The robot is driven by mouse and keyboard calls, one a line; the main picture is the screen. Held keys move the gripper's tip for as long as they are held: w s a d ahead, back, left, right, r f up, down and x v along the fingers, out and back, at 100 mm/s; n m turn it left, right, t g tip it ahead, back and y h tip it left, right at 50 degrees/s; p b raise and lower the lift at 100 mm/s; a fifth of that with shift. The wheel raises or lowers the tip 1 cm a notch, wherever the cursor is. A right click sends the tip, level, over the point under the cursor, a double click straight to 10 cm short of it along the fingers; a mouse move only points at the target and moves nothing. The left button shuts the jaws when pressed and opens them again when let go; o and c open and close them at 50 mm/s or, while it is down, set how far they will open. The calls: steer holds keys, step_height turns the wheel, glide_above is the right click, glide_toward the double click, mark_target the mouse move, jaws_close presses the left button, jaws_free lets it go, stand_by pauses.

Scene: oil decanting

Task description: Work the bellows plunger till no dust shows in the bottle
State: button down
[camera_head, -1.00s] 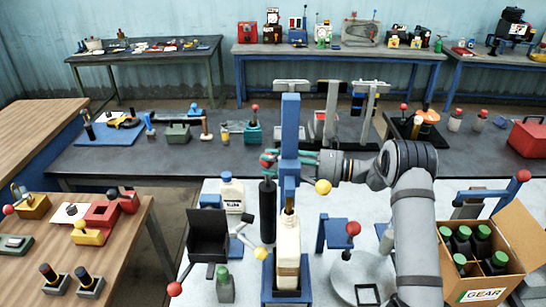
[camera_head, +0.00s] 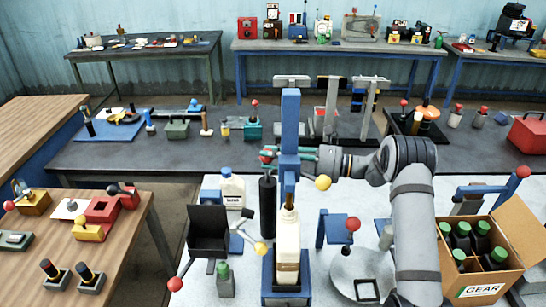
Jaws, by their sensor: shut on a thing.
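A cream bottle (camera_head: 287,240) stands upright on a blue stand (camera_head: 287,298) in front of a tall blue post (camera_head: 290,115). A thin brown rod or tube (camera_head: 289,200) enters its neck. Brown shows on the lower part of the bottle; I cannot tell whether it is dust or a label. A black cylinder (camera_head: 267,208) stands just left of the post, with a red knob (camera_head: 267,155) above it, likely the plunger's. My gripper (camera_head: 275,156) reaches in from the right across the post and is shut at the red knob; its fingertips are partly hidden.
A yellow knob (camera_head: 323,182) sits just below my wrist. A black open holder (camera_head: 208,228) and a white blue-capped bottle (camera_head: 232,190) stand to the left. A carton of dark bottles (camera_head: 481,285) and a red-knobbed blue stand (camera_head: 336,232) are to the right.

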step_height(320, 180, down, 3)
steer(key=b, duration=0.3)
steer(key=shift+r, duration=0.2)
steer(key=c, duration=1.5)
jaws_free()
steer(key=shift+d, duration=0.1)
steer(key=v, duration=0.7)
steer(key=shift+d, duration=0.2)
